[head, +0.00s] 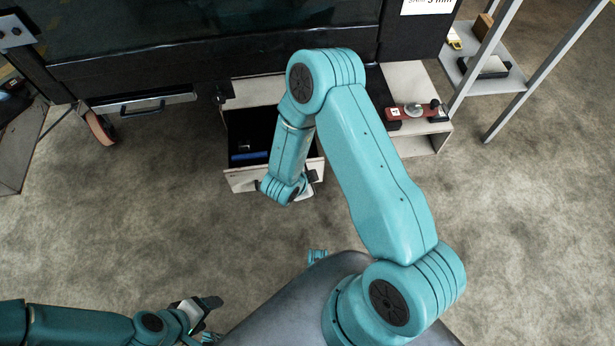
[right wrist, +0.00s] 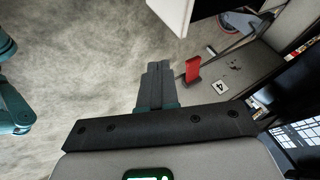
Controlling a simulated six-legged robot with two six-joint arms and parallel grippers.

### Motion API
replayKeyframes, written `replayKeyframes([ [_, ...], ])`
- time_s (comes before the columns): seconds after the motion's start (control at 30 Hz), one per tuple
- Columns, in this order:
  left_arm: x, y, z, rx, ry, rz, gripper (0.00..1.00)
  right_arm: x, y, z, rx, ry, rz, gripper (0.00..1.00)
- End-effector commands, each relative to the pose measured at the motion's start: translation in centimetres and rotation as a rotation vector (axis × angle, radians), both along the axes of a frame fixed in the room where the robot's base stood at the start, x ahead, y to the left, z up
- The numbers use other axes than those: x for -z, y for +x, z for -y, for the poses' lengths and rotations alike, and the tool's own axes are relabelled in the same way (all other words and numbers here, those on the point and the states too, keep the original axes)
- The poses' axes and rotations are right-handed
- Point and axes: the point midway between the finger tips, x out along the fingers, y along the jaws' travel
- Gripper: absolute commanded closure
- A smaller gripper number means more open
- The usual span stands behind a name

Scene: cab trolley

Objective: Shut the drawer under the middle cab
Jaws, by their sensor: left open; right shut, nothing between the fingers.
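An open drawer (head: 243,180) with a pale front and dark inside stands out from under the large dark cab (head: 200,62) at the top of the head view. A blue item lies in it. My right arm reaches over from the right, and its gripper (head: 306,186) is at the drawer front's right end, partly hidden by my wrist. I cannot tell whether it touches. In the right wrist view its fingers (right wrist: 156,88) are shut and empty. My left gripper (head: 208,304) is open, low over the floor at lower left, well away from the drawer.
A shut grey drawer (head: 145,104) and caster (head: 100,128) are at left. Floor in front is clear.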

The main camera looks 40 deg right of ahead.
Motion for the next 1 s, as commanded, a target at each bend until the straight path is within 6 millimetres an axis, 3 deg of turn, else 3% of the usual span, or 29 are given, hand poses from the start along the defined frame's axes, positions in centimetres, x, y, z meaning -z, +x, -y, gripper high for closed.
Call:
replayKeyframes([
  [0.07, 1.8, 0.0, 0.0, 0.0, 0.0, 0.0, 0.33, 1.9, -0.2, 0.1, 0.0, 0.001, -0.002, 1.0],
  [0.37, 3.2, 0.1, 0.0, -0.002, 0.0, 0.002, 0.33, 3.9, 0.0, 1.1, 0.003, 0.002, -0.004, 1.0],
  [0.77, 6.4, 0.7, -0.7, -0.027, 0.005, 0.013, 0.33, 10.8, 1.8, 5.5, 0.0, 0.002, -0.004, 1.0],
  [1.0, 7.1, 0.9, -0.9, -0.036, 0.007, 0.017, 0.33, 10.6, 4.7, 7.1, -0.004, 0.001, -0.002, 1.0],
])
